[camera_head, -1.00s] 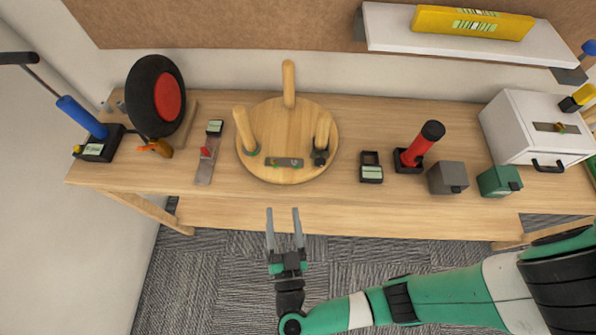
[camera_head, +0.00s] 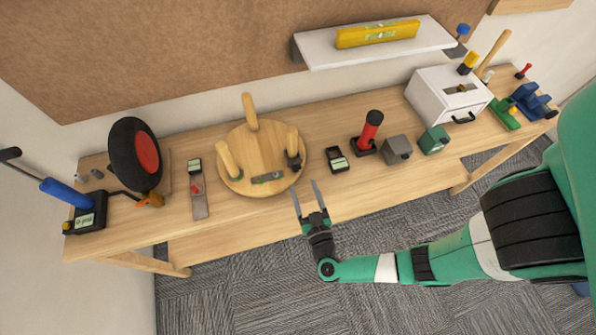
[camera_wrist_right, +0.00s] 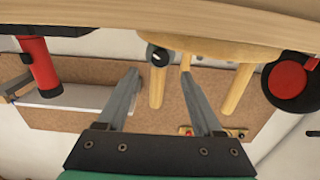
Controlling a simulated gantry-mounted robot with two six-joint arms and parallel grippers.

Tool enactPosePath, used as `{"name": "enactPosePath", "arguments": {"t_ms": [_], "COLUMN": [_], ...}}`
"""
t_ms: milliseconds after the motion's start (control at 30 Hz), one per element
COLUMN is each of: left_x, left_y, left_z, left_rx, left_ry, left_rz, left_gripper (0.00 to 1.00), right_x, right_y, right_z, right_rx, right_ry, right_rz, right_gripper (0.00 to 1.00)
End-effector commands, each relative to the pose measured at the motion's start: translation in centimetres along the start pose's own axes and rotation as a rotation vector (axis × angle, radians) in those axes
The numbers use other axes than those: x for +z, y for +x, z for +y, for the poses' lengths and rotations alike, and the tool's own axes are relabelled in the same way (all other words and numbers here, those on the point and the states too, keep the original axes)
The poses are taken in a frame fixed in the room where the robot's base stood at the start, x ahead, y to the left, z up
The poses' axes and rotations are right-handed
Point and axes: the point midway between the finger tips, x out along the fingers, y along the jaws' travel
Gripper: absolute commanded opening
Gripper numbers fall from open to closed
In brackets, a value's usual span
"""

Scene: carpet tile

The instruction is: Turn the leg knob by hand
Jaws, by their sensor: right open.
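A round wooden stool seat (camera_head: 268,155) lies upside down on the bench, three peg legs pointing up. A dark knob (camera_head: 294,160) sits at the base of its right leg (camera_head: 292,142). In the right wrist view the knob (camera_wrist_right: 157,55) is round and dark with a pale mark, beside a leg (camera_wrist_right: 158,88). My right gripper (camera_head: 306,187) is open and empty at the bench's front edge, just short of the knob. In the wrist view its fingertips (camera_wrist_right: 160,75) are spread, with the knob between them in the picture but apart. My left gripper is out of view.
A level gauge (camera_head: 198,190) and a wheel (camera_head: 135,155) stand left of the stool. A small black device (camera_head: 337,160), a red cylinder (camera_head: 369,132) and two boxes (camera_head: 397,149) stand right.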

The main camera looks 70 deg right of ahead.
Motion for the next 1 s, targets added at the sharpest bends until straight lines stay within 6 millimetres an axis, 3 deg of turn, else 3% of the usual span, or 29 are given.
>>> {"name": "enactPosePath", "arguments": {"t_ms": [300,467,700,1000], "left_x": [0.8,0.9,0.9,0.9], "left_y": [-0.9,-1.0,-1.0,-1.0], "left_z": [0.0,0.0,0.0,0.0], "left_rx": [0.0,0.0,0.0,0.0], "left_ry": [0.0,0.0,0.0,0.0], "left_rz": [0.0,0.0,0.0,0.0], "left_gripper": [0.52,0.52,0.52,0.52], "right_x": [0.1,0.0,0.0,0.0], "right_y": [5.6,6.7,6.8,6.8], "right_z": [0.1,0.1,0.0,0.0], "right_rx": [0.005,0.0,-0.001,-0.001], "right_ry": [0.001,-0.001,-0.002,-0.001], "right_rz": [0.001,0.001,0.001,0.001], "right_gripper": [0.68,0.68,0.68,0.14]}}
